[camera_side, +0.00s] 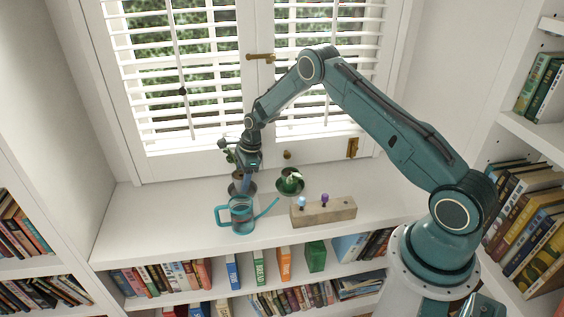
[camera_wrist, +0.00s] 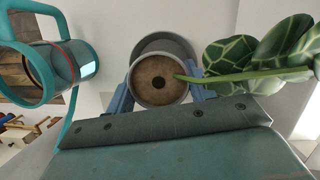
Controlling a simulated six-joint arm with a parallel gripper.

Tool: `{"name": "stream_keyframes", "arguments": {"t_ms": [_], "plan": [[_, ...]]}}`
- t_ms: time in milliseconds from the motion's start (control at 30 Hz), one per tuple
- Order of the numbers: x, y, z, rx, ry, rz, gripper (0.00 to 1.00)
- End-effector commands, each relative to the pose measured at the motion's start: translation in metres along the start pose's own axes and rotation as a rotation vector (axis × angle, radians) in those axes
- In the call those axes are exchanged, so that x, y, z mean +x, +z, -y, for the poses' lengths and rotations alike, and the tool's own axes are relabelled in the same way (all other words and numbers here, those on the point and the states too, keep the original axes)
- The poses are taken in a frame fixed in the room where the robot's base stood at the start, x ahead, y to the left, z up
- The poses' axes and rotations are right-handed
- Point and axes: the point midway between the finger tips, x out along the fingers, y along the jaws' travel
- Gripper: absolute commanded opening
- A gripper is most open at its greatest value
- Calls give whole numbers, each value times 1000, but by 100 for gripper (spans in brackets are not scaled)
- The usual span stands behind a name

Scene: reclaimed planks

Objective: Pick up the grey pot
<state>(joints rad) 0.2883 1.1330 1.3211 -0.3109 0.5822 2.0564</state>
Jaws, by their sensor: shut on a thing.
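The grey pot (camera_wrist: 152,75), filled with brown soil, sits between the two blue fingers of my gripper (camera_wrist: 162,95) in the wrist view. My gripper is shut on it, one finger at each side. A green stem runs from the soil to large patterned leaves (camera_wrist: 250,52) at the right. A wider grey round shape (camera_wrist: 172,45) shows behind the pot, perhaps a saucer. In the side view my gripper (camera_side: 246,180) points down behind the watering can, which partly hides the pot. I cannot tell whether the pot is clear of the sill.
A teal watering can (camera_side: 240,216) stands close in front of the pot; it also shows in the wrist view (camera_wrist: 70,66). A green plant in a dish (camera_side: 290,184) and a wooden block (camera_side: 335,212) with small coloured pieces stand to the right. Shuttered windows (camera_side: 190,100) rise behind.

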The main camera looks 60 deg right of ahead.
Motion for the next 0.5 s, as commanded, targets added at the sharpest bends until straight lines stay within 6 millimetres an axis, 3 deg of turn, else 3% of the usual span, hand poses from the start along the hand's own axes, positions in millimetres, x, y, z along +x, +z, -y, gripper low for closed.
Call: {"name": "stream_keyframes", "arguments": {"t_ms": [267, 500], "plan": [[-42, 12, 1, 0, -5, 2, 17], [-93, 26, 1, -1, -6, 3, 17]]}}
